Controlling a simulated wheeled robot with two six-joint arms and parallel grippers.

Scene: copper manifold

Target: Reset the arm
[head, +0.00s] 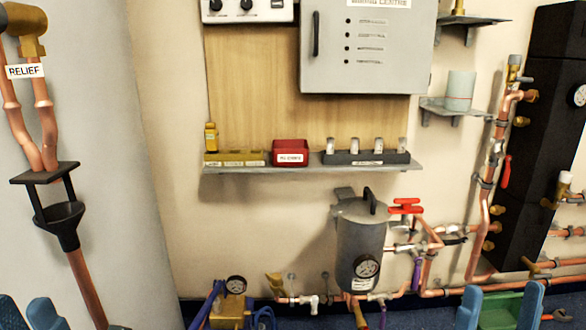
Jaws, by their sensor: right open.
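My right gripper (499,303) shows at the bottom right, with its two blue fingers spread apart. It is open, and I see nothing held between the fingers. The green piece between them looks like part of the gripper. Blue parts of my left gripper (28,312) show at the bottom left corner, cut off by the frame edge. I cannot tell whether its jaws are open or shut. Both grippers are low in the view, in front of the wall.
A shelf (310,169) holds a red bin (290,153) and small fittings. Below stand a grey canister (361,240) with a gauge, a red valve handle (405,206) and copper pipes. A black funnel (60,222) is at left, a black column (535,150) at right.

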